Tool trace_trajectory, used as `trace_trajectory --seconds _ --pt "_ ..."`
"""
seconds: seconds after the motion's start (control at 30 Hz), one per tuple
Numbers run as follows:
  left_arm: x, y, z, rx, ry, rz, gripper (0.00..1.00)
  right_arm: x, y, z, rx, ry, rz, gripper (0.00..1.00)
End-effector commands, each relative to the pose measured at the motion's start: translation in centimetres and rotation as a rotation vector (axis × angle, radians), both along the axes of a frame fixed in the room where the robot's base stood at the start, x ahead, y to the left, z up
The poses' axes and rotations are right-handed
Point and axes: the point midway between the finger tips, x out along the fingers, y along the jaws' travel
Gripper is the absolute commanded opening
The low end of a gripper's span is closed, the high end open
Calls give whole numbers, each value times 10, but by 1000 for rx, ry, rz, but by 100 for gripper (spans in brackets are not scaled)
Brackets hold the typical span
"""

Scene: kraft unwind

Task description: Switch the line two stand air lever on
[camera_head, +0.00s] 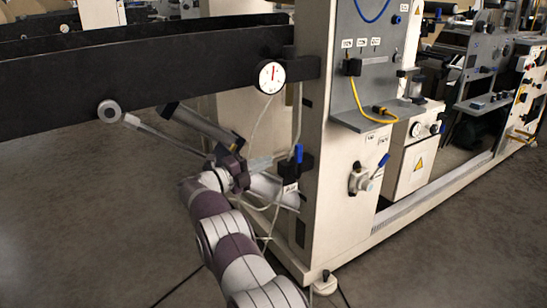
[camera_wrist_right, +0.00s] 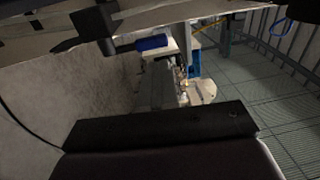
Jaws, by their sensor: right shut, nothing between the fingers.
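A small valve lever with a blue handle (camera_head: 298,153) sits on a black valve body (camera_head: 291,169) at the left side of the cream stand (camera_head: 322,120). Its handle points up, and a small tag that seems to read "Air" is below it. My right gripper (camera_head: 267,162) is shut and empty just left of the valve; I cannot tell whether it touches it. In the right wrist view, a blue handle (camera_wrist_right: 151,43) lies sideways beyond the dark gripper body, and the fingertips cannot be made out. My left gripper is not in view.
A long black beam (camera_head: 150,80) with a round gauge (camera_head: 270,77) runs above my right arm. A grey cylinder (camera_head: 205,125) and pale hoses are close to the gripper. Another blue-handled valve (camera_head: 372,175) is on the stand's front face. The floor at left is clear.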

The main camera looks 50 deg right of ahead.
Motion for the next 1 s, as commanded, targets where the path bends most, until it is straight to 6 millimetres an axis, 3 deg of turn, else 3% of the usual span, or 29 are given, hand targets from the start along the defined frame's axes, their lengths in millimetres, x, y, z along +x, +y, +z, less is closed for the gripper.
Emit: trace_trajectory --seconds 0.1,0.3,1.0 --pt "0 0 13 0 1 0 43 7 24 4 1 2 5 0" --pt "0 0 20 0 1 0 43 12 49 2 1 2 2 0" --pt "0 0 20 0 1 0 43 17 53 -2 12 15 18 0"
